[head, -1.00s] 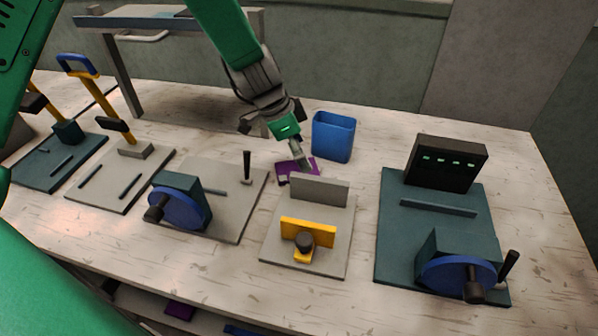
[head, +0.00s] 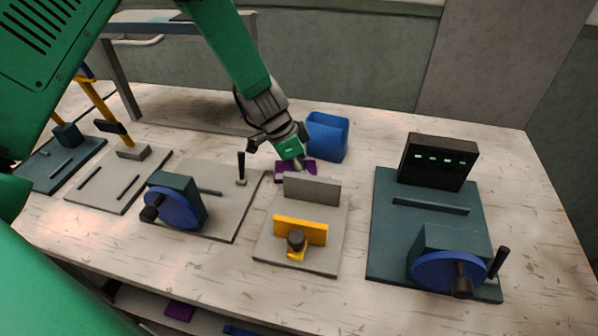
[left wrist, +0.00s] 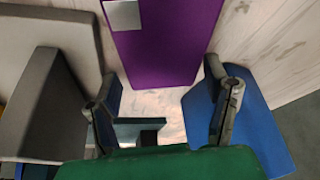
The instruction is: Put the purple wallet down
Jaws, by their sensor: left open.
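The purple wallet (head: 283,171) appears to lie flat on the table, behind the grey upright plate and in front of the blue bin. My left gripper (head: 297,163) is right over it and hides part of it. In the left wrist view the wallet (left wrist: 165,45) is a purple slab with a silvery patch near its top left. There the two fingers of the left gripper (left wrist: 164,88) are spread wide, with the wallet's near end between and beyond the tips. I cannot tell whether any finger touches it. My right gripper is not in view.
The blue bin (head: 327,138) stands close on the right, also beside a finger in the left wrist view (left wrist: 258,125). The grey plate fixture (head: 312,190) is just in front. A teal fixture (head: 384,230) stands right, and a crank fixture (head: 222,215) left. Bare table lies right of the bin.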

